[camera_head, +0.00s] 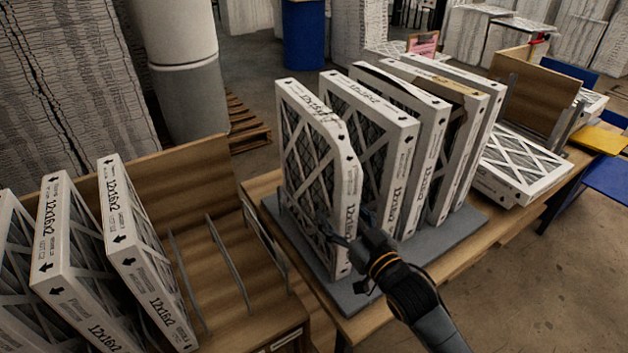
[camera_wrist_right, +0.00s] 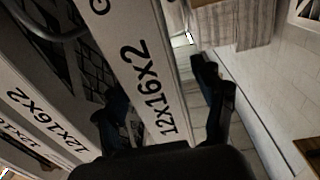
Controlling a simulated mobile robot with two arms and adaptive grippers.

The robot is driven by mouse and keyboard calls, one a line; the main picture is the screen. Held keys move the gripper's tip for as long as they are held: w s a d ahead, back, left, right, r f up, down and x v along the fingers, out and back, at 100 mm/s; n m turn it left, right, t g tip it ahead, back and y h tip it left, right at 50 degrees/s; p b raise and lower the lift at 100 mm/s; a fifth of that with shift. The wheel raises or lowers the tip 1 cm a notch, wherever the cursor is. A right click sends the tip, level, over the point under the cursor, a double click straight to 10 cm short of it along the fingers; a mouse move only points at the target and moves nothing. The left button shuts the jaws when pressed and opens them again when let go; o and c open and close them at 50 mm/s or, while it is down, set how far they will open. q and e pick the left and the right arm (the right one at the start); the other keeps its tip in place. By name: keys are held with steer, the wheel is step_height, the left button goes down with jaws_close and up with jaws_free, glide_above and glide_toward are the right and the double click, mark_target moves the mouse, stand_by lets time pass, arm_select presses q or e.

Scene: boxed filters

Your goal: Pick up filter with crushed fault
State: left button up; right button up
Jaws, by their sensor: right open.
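The filter with the crushed fault (camera_head: 318,170) is the leftmost of several white-framed filters standing on the grey base in the middle. Its top corner nearest me is crumpled and bent in. My right gripper (camera_head: 345,236) is at the lower part of this filter's near edge. In the right wrist view, a filter edge printed 12x16x2 (camera_wrist_right: 148,75) lies between the spread fingers of my right gripper (camera_wrist_right: 165,102). The fingers are open, with a visible gap on the right side. My left gripper is not in view.
Other upright filters (camera_head: 365,120) stand close to the right on the grey base (camera_head: 455,232). A wooden rack (camera_head: 190,190) at left holds several filters (camera_head: 140,250) and has empty slots. More filters (camera_head: 522,165) lie flat at right. A blue barrel (camera_head: 304,35) stands behind.

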mark_target(314, 182)
steer(key=p+x, duration=0.1)
steer(key=x, duration=0.3)
steer(key=shift+w+a+r, duration=0.1)
steer(key=shift+w+r, duration=0.05)
steer(key=shift+w, duration=0.15)
steer(key=shift+c, duration=0.4)
steer(key=c, duration=1.3)
steer(key=shift+r, duration=0.15)
